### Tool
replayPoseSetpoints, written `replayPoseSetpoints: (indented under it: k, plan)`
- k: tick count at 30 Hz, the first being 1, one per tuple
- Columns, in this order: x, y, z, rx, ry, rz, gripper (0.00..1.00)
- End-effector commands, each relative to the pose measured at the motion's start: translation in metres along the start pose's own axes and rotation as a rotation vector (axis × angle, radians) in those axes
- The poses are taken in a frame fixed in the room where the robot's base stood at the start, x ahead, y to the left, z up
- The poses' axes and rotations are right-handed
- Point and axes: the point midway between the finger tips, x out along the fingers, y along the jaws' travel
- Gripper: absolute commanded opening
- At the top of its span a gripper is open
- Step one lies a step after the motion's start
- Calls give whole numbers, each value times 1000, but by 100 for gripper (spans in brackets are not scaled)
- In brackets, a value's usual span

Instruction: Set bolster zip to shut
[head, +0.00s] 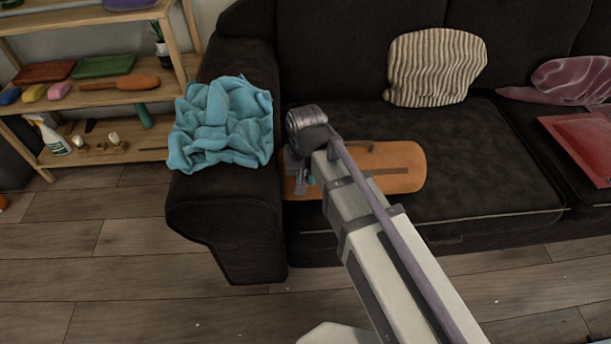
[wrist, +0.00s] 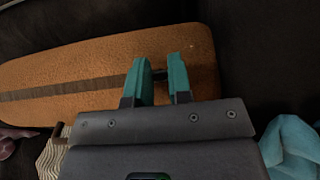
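The orange bolster (head: 404,158) lies on the sofa seat, its middle partly hidden by my arm. A brown zip strip (wrist: 62,90) runs along it in the wrist view. My gripper (wrist: 162,68) is over the end of the bolster nearest the blue cloth; it also shows small in the head view (head: 311,183). Its two teal fingers stand apart, with a narrow gap between them. A small dark part, perhaps the zip slider, shows in and beside this gap at the strip's end. I cannot tell whether the fingers touch it.
A crumpled blue cloth (head: 222,125) covers the sofa's armrest, left of the bolster. A striped cushion (head: 436,68) leans on the sofa's backrest. A wooden shelf (head: 98,97) stands at the left.

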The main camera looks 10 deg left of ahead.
Motion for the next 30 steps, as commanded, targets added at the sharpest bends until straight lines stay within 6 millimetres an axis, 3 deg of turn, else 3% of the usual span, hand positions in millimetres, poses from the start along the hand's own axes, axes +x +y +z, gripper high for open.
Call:
replayPoseSetpoints:
  k: [8,17,20,30]
  plan:
    - [0,0,0,0,0,0,45]
    - [-6,0,0,0,0,1,45]
    - [-21,0,0,0,0,1,45]
    - [-102,0,0,0,0,0,45]
